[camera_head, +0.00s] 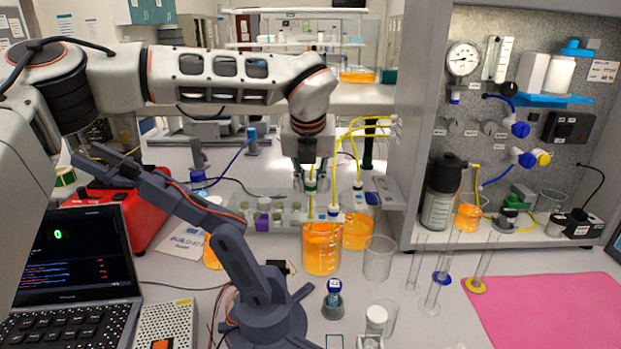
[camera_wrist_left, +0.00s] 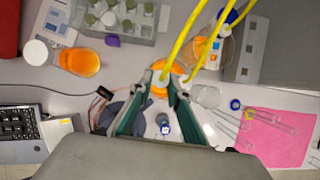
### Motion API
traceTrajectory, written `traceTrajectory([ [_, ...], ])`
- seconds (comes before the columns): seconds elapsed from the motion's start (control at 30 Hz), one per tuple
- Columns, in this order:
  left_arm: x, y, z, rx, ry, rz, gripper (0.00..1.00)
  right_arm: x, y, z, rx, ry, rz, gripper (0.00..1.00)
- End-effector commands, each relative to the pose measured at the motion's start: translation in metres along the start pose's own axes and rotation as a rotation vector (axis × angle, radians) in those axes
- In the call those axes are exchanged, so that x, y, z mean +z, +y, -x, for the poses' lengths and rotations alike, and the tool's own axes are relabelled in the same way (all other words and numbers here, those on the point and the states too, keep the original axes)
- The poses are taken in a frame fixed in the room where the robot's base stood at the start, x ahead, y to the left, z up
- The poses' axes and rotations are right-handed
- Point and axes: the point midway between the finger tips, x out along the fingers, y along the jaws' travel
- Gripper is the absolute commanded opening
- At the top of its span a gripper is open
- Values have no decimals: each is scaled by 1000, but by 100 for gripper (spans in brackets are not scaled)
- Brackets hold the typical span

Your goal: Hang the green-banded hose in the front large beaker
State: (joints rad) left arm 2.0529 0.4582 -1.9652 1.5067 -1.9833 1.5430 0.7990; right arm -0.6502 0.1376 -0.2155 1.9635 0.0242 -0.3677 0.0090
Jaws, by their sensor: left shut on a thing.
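My left gripper (camera_head: 310,184) points straight down and is shut on the green-banded hose (camera_head: 310,187), a thin yellow tube gripped near its green band. The front large beaker (camera_head: 321,252) holds orange liquid and stands directly below. The hose's lower end hangs at about the beaker's rim; I cannot tell whether it is inside. A blue-banded yellow hose (camera_head: 334,211) is close on the right, at a white clip by the rim. In the left wrist view, the fingertips (camera_wrist_left: 167,80) close around yellow tubing above the orange beaker (camera_wrist_left: 158,93). My right gripper is not in view.
A second orange beaker (camera_head: 356,233) stands behind right, with an empty beaker (camera_head: 378,260) beside it. A grey-blue small robot arm (camera_head: 236,258) stands front left. A vial rack (camera_head: 236,211) lies behind. Glass cylinders (camera_head: 434,290) and a pink mat (camera_head: 545,305) are right.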

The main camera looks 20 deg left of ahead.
Motion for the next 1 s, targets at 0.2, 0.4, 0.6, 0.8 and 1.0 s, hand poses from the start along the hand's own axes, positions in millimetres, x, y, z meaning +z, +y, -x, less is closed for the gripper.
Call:
traceTrajectory([
  [0.2,-5,0,-10,0,1,-1,0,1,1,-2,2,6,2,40],
  [0.4,-8,0,-19,1,2,0,0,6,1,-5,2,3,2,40],
  [0.6,-12,0,-27,0,1,0,0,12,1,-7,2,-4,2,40],
  [0.8,-16,0,-35,0,1,-1,0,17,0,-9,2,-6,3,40],
  [1.0,-20,0,-43,1,1,0,0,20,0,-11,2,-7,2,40],
])
